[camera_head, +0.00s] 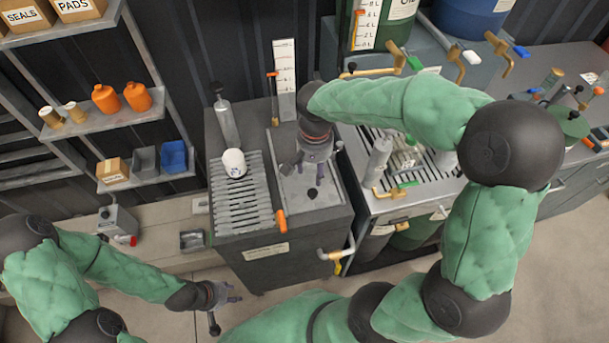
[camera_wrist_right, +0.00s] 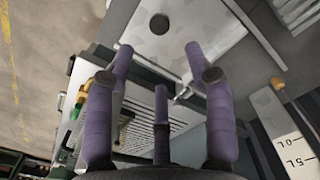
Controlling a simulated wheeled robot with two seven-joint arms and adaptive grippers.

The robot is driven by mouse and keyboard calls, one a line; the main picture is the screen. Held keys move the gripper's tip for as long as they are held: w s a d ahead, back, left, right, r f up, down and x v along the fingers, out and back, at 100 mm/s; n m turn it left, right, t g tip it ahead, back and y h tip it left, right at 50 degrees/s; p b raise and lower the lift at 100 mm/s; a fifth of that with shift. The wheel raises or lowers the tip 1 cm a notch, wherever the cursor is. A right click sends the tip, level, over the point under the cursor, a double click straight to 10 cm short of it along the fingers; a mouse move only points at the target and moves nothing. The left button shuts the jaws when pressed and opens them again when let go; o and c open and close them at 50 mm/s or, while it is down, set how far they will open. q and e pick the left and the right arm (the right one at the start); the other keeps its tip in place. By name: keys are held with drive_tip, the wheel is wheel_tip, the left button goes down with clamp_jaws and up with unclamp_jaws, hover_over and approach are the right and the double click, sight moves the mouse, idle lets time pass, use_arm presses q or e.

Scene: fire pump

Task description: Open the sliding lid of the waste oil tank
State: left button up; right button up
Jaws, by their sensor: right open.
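The waste oil tank (camera_head: 285,250) is a dark grey box in the middle of the head view, with a slatted grate on its top left. A smooth grey plate, seemingly the sliding lid (camera_head: 325,203), lies flat on its top right with a small black knob (camera_head: 312,193). The lid (camera_wrist_right: 190,25) and a black knob (camera_wrist_right: 159,24) show in the right wrist view. My right gripper (camera_head: 304,174) is open and empty, pointing down just above the lid behind the knob; contact cannot be told. My left gripper (camera_head: 226,311) looks open and empty, low and left of the tank.
A white cup-like item (camera_head: 234,163) sits on the grate. A grey cylinder (camera_head: 226,122) and a white gauge (camera_head: 286,68) stand at the tank's back. An orange-handled lever (camera_head: 281,220) is at the front edge. A slatted bench with valves (camera_head: 400,190) stands close on the right.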

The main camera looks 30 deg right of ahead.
sight(313, 191)
wheel_tip(313, 191, down, 11)
drive_tip(key=b, duration=0.3)
drive_tip(key=shift+r, duration=0.15)
clamp_jaws()
